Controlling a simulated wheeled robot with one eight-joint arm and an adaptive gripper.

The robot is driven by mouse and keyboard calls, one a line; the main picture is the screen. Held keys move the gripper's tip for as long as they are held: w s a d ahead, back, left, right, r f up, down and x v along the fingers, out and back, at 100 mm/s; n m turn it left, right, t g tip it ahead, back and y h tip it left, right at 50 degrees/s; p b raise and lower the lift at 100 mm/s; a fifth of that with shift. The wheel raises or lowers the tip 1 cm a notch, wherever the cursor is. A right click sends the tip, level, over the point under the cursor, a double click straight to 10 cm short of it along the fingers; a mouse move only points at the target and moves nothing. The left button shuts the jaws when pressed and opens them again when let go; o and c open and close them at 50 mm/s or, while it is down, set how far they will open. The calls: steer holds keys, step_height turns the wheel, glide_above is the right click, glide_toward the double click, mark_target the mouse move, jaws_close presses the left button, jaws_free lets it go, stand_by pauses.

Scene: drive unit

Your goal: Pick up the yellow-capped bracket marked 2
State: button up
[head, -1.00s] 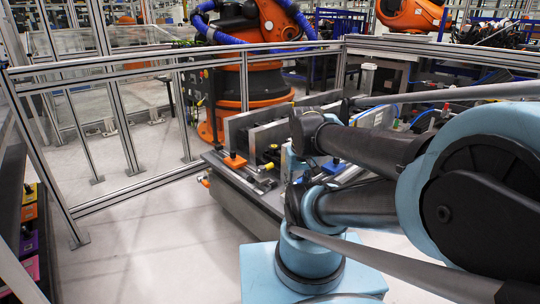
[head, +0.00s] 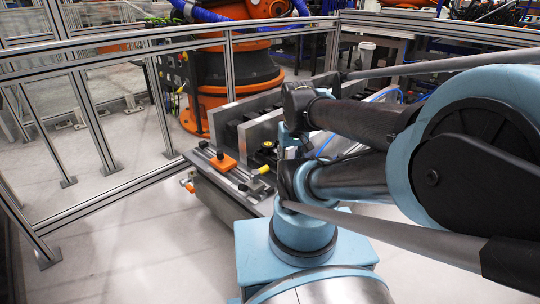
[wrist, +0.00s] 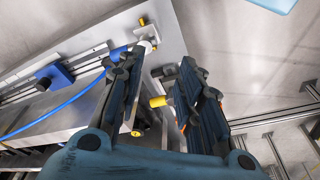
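A yellow-capped part (wrist: 157,101) shows in the wrist view between my gripper's fingers, close to the right finger. In the head view a yellow cap (head: 263,169) shows on the near side of the fixture table; I cannot tell if it is the same part. No number 2 is legible. My gripper (wrist: 160,66) is open, with a clear gap between its two dark fingers. I cannot tell whether a finger touches the yellow-capped part. The fingers and my arm hide part of the fixture.
The fixture table (head: 218,186) carries upright grey plates (head: 265,112) and an orange block (head: 223,160). A blue block (wrist: 53,76) and blue cable (wrist: 60,117) show in the wrist view. A railing (head: 150,52) stands behind; the floor (head: 135,235) at left is clear.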

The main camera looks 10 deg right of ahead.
steer(key=o, duration=0.9)
steer(key=shift+s+r, duration=0.3)
steer(key=shift+r, duration=0.15)
steer(key=shift+o, duration=1)
steer(key=w+r+m, duration=0.4)
steer(key=w+r, duration=0.2)
steer(key=w, duration=0.5)
steer(key=shift+r+g, duration=0.2)
steer(key=shift+g, duration=0.1)
steer(key=m+g, duration=0.2)
steer(key=m, duration=0.9)
glide_above(269, 144)
step_height(269, 144, down, 10)
steer(key=f, duration=1)
steer(key=shift+w+a+f, duration=0.15)
steer(key=shift+w+f, duration=0.05)
steer(key=shift+f, duration=0.1)
steer(key=shift+d+f, duration=0.15)
steer(key=shift+f, duration=1.4)
steer(key=shift+d+f, duration=0.15)
steer(key=shift+f, duration=1.4)
